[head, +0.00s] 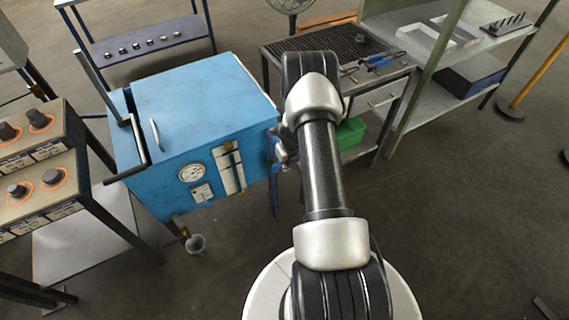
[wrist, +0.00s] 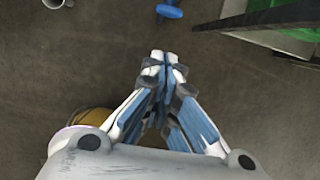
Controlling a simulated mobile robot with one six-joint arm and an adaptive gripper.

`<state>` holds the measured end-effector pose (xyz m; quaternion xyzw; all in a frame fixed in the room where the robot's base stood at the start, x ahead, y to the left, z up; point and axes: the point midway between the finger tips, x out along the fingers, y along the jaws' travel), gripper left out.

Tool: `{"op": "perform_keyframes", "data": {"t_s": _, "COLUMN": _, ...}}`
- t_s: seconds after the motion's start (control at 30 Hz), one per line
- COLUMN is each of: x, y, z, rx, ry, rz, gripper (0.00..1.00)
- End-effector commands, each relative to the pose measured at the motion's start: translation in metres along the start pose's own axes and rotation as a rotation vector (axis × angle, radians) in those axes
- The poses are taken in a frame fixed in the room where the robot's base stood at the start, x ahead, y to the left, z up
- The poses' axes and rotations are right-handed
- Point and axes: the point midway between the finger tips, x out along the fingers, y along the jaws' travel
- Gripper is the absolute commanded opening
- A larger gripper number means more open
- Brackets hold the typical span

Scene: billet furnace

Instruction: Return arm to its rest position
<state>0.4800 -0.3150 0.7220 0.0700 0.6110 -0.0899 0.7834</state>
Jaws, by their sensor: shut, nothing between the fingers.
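My arm reaches up the middle of the head view, in front of the gap between the blue furnace (head: 200,100) and the grated workbench (head: 335,45). My gripper shows in the wrist view (wrist: 163,58) with its blue and white fingers together and nothing between them. It points down over bare dark floor. In the head view the gripper is mostly hidden behind my own arm, close to the furnace's right side.
A green bin (head: 350,132) sits under the workbench. Control panels (head: 35,170) stand at the left. A shelf rack (head: 455,85) stands at right. The right foreground floor is mostly clear.

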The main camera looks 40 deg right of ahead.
Motion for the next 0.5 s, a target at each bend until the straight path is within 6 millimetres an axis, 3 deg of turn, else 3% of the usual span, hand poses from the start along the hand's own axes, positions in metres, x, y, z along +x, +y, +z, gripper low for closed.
{"op": "perform_keyframes", "data": {"t_s": 0.37, "x": -0.002, "y": 0.001, "z": 0.002, "rx": -0.009, "ry": -0.003, "rz": 0.000, "gripper": 0.00}}
{"op": "perform_keyframes", "data": {"t_s": 0.5, "x": -0.033, "y": 0.015, "z": 0.024, "rx": -0.137, "ry": -0.024, "rz": 0.010, "gripper": 0.00}}
